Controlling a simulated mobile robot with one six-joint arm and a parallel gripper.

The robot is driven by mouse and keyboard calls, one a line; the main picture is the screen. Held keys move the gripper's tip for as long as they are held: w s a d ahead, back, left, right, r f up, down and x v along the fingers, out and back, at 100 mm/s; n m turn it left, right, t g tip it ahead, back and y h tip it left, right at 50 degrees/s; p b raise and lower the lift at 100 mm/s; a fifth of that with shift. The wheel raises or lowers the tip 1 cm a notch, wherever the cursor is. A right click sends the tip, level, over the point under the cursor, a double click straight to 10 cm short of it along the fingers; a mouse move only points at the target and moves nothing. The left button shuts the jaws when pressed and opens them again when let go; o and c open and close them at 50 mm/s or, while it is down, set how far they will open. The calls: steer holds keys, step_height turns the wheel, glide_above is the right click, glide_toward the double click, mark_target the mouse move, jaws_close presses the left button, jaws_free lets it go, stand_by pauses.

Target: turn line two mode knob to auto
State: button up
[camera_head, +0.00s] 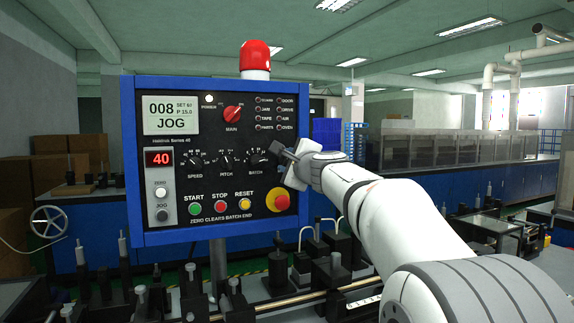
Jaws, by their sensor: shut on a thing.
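The control panel (128,160) has a blue frame and a black face, and stands in the left half of the view. Its screen (170,115) reads 008 and JOG. My gripper (281,151) reaches in from the right and is at the panel's right side, just right of the BATCH knob (258,159). It is shut on what I take to be the mode knob, which the jaws hide along with its label and pointer. I cannot see which way it points.
Also on the panel are a red MAIN switch (233,113), SPEED (195,161) and PITCH (226,160) knobs, START (195,208), STOP (220,206) and RESET (245,204) buttons. A red emergency stop (280,201) sits just below my gripper. A red beacon (255,56) tops the panel.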

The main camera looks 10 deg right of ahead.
steer(key=n+b, duration=0.1)
steer(key=n, duration=0.1)
steer(key=n+b, duration=0.3)
steer(key=n, duration=0.1)
steer(key=shift+f+b, duration=0.3)
steer(key=shift+f, duration=0.05)
steer(key=n+b, duration=0.2)
steer(key=n, duration=0.2)
steer(key=shift+b, duration=0.4)
steer(key=shift+r+n, duration=0.1)
steer(key=shift+n, duration=0.3)
steer(key=o, duration=1)
steer(key=shift+r, duration=0.1)
steer(key=shift+s+d+b, duration=0.25)
steer(key=shift+s+b, duration=0.1)
steer(key=shift+s, duration=0.9)
steer(key=shift+s+d+b, duration=0.25)
steer(key=shift+s+b, duration=0.05)
steer(key=shift+s, duration=1)
steer(key=shift+s+d+b, duration=0.25)
steer(key=shift+s+b, duration=0.1)
steer(key=shift+s, duration=0.9)
